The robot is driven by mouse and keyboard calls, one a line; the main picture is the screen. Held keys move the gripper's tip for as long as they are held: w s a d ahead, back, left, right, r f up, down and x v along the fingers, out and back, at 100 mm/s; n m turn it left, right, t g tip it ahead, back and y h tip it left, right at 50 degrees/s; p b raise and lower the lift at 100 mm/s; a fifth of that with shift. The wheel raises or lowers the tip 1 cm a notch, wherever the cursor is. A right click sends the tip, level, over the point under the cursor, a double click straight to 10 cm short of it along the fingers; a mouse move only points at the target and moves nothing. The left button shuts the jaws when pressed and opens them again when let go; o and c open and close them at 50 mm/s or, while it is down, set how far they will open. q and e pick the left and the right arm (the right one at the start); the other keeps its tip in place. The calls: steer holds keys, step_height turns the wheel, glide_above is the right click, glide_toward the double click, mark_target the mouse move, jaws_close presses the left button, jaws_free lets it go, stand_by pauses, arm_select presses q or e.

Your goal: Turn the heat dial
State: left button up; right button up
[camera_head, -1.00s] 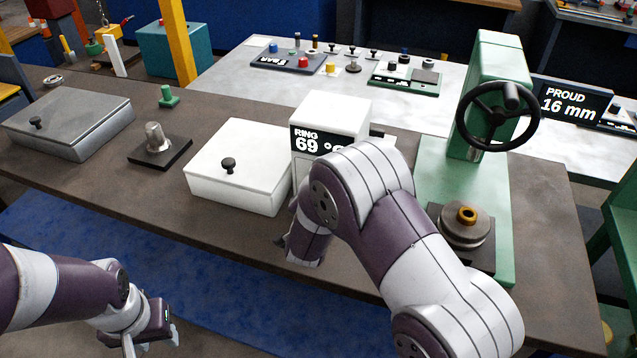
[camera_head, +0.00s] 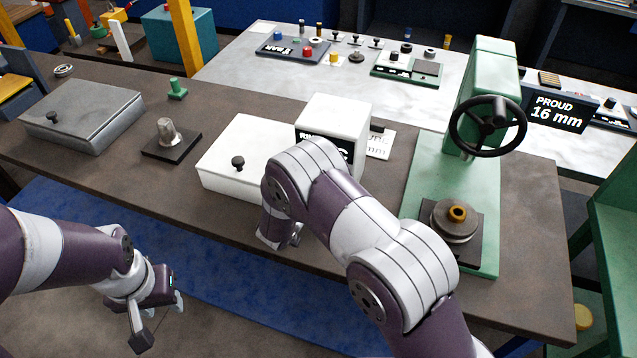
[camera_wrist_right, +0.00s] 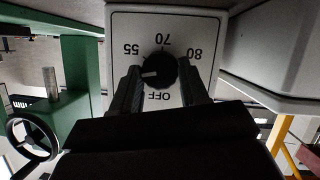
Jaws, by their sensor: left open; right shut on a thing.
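The heat dial (camera_wrist_right: 158,71) is a round black knob with a pale pointer line, on a white panel (camera_wrist_right: 200,40) marked OFF, 55, 70 and 80 in the right wrist view, where the lettering appears upside down. The pointer lies toward the left, between OFF and 55. My right gripper (camera_wrist_right: 160,85) is shut on the dial, one finger on each side. In the head view my right arm hides the dial and much of the white heater box (camera_head: 335,112) with its black RING display. My left gripper (camera_head: 162,318) is open and empty, low at the left in front of the bench.
A white lidded box (camera_head: 225,182) adjoins the heater. A grey lidded box (camera_head: 85,110), a green peg (camera_head: 177,88) and a metal part on a black base (camera_head: 170,150) stand left. The green press (camera_head: 425,180) with its handwheel (camera_head: 487,126) stands right.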

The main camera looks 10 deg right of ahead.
steer(key=shift+n, duration=0.4)
stand_by(0.3)
steer(key=o, duration=1.1)
steer(key=shift+c, duration=0.2)
steer(key=shift+a, duration=0.1)
steer(key=b+v, duration=0.1)
steer(key=v, duration=1.1)
steer(key=shift+a+b, duration=0.35)
steer(key=shift+s, duration=0.15)
